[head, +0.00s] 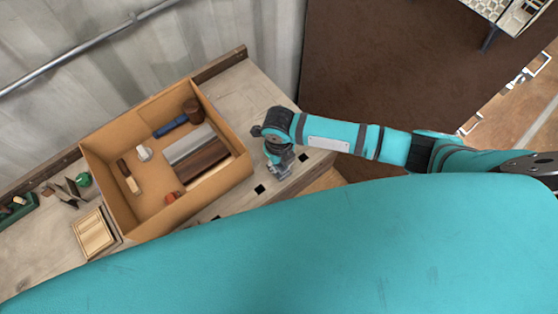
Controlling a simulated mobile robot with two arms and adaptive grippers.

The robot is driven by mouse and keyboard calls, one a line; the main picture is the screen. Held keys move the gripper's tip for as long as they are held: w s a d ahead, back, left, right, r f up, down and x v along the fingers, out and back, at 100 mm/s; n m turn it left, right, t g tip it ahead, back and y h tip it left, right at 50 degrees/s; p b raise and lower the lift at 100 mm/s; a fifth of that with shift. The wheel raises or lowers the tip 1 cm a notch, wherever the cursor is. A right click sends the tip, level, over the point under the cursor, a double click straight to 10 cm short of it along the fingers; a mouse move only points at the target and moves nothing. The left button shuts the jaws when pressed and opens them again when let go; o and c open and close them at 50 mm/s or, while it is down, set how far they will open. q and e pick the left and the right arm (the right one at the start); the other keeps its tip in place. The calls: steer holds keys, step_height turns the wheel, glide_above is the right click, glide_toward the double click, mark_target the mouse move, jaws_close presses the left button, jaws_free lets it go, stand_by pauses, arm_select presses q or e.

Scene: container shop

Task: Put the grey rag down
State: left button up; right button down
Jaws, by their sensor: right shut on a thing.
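My right gripper (281,170) points down over the right end of the workbench, just right of the cardboard box. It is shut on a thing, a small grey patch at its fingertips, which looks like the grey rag. The gripper hides most of it, and I cannot tell whether it touches the bench top. My left gripper is not in view.
The open cardboard box (128,214) on the workbench (236,92) holds a blue-handled tool (170,126), a brown block (193,110) and several other items. A wooden tray (93,233) lies left of it. Bare bench shows behind the gripper.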

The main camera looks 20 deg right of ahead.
steer(key=shift+f, duration=0.2)
steer(key=c, duration=1.2)
jaws_free()
steer(key=shift+r, duration=0.1)
steer(key=shift+r, duration=0.15)
step_height(320, 180, up, 12)
steer(key=shift+b, duration=0.65)
